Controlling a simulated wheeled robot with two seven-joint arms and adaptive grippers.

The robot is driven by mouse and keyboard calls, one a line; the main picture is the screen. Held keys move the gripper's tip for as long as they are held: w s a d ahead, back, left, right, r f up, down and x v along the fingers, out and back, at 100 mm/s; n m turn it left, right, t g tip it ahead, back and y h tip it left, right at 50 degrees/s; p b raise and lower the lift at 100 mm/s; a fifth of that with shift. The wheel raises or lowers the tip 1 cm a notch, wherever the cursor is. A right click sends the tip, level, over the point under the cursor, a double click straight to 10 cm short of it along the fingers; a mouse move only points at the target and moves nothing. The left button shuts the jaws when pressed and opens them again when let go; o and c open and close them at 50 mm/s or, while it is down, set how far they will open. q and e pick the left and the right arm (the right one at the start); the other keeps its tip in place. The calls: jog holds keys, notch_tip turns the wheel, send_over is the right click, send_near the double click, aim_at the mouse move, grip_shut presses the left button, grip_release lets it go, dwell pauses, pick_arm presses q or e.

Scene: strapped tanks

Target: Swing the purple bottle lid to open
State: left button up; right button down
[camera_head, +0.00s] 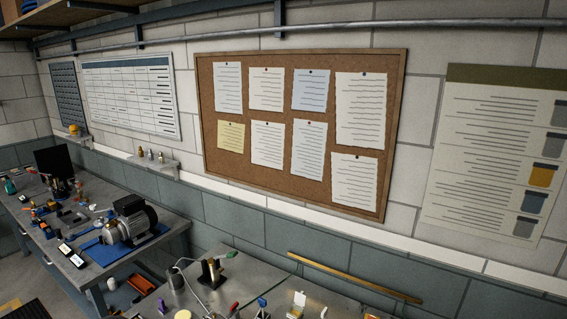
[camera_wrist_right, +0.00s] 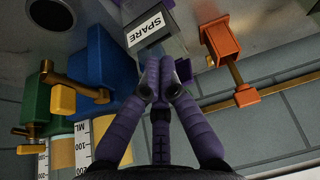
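A small purple object (camera_head: 162,306) stands at the front left of the near bench in the head view. It is too small to tell whether it is the purple bottle or to make out a lid. My right gripper (camera_wrist_right: 160,68) has purple fingers, which come together at their tips in the right wrist view. I see nothing held between them. Small purple patches (camera_wrist_right: 183,62) show just behind the fingertips, mostly hidden. My left gripper is in neither view, and the head view shows neither arm.
A motor (camera_head: 132,219) stands on the left bench.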

jog(key=shift+w, duration=0.15)
jog(key=shift+w+d+r+p, duration=0.15)
jog(key=shift+w+d+p, duration=0.15)
jog(key=shift+w, duration=0.3)
jog(key=shift+w+d+r+p, duration=0.1)
jog(key=shift+w+d+p, duration=0.2)
jog(key=shift+w, duration=0.3)
jog(key=shift+s+a+f, duration=0.1)
jog(key=shift+s+a+f+b, duration=0.2)
jog(key=shift+s+b, duration=0.25)
jog(key=shift+b, duration=0.7)
jog(key=p+v, duration=0.1)
jog(key=v, duration=0.6)
